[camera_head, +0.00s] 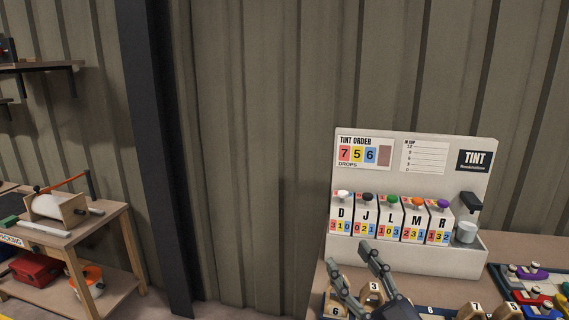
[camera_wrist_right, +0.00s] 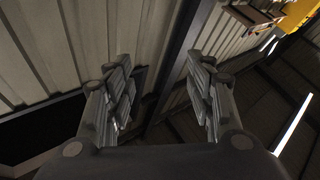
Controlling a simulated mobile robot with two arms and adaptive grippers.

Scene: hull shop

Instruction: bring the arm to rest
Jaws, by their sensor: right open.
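My right gripper (camera_head: 358,272) is at the lower middle of the head view, over the front of the bench and in front of the tint station (camera_head: 400,259). Its two fingers are spread apart with nothing between them. In the right wrist view the same gripper (camera_wrist_right: 160,90) shows both fingers wide apart, with the ribbed wall and dark beams behind. My left gripper does not show in either view.
The tint station holds several lettered dispensers (camera_head: 340,217) and a small cup (camera_head: 466,232). Numbered wooden blocks (camera_head: 374,287) stand below my right gripper. Coloured pieces (camera_head: 532,272) lie at the right. A wooden workbench (camera_head: 109,222) stands left; the wall between is bare.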

